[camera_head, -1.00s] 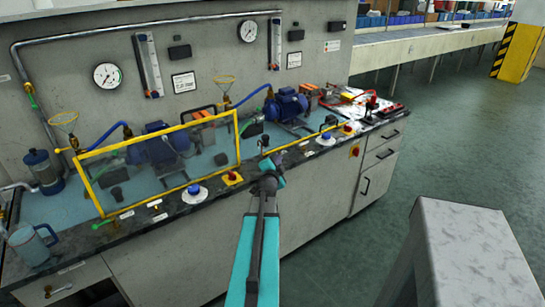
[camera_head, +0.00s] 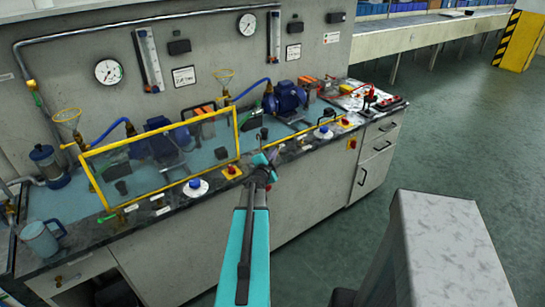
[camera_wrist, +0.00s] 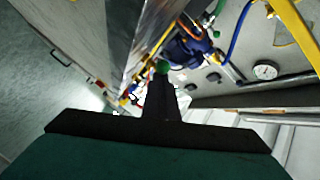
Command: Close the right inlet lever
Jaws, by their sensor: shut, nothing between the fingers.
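The right pump (camera_head: 288,97) is blue and stands toward the right of the bench. My gripper (camera_head: 268,161) is shut and empty, in front of the bench edge and apart from the handle. In the wrist view, my gripper (camera_wrist: 160,78) points toward the bench, with a round green thing (camera_wrist: 162,67) beyond its tips. A green handle (camera_wrist: 217,10) shows at the top there.
A yellow-framed clear guard (camera_head: 160,162) stands before the left pump (camera_head: 160,138). A blue knob (camera_head: 195,186) and a red knob on yellow (camera_head: 232,171) sit along the front edge. A jug (camera_head: 40,240) is at left. A grey block (camera_head: 440,240) stands at lower right; floor between is clear.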

